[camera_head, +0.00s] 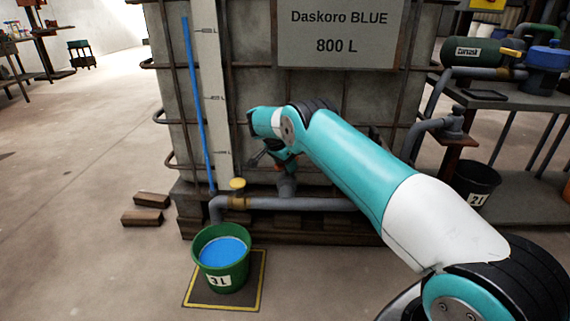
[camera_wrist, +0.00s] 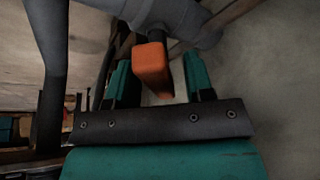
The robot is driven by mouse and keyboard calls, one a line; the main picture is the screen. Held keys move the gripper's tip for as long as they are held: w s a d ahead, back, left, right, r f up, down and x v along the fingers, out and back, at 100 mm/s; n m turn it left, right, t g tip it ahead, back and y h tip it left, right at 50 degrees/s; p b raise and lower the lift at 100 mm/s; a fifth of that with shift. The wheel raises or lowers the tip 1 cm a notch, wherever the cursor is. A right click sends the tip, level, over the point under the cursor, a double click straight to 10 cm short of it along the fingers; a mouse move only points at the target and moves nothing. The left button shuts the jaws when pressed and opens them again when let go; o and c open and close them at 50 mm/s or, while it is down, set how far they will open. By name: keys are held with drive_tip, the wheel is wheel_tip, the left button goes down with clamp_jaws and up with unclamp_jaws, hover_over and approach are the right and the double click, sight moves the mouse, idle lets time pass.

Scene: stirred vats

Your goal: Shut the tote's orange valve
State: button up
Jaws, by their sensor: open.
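The tote (camera_head: 350,100) is a pale tank in a dark metal cage, with a sign reading "Daskoro BLUE 800 L". Its orange valve handle (camera_wrist: 152,68) shows in the wrist view, beside a grey pipe fitting (camera_wrist: 180,18). My gripper (camera_wrist: 160,80) is open, with one teal finger on each side of the handle. The handle lies between the fingers, nearer the left one; I cannot tell whether either touches it. In the head view, my arm hides most of the valve, and only a bit of orange (camera_head: 280,166) shows by my gripper (camera_head: 268,154).
A grey outlet pipe (camera_head: 310,204) with a yellow-knobbed fitting (camera_head: 237,185) runs left to a green bucket (camera_head: 221,262) holding blue liquid, on a yellow-edged mat (camera_head: 254,290). A bench (camera_head: 490,96) stands at right. The left floor is open.

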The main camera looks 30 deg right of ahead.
drive_tip(key=p+v, duration=0.5)
drive_tip(key=v, duration=1.2)
drive_tip(key=shift+r, duration=0.15)
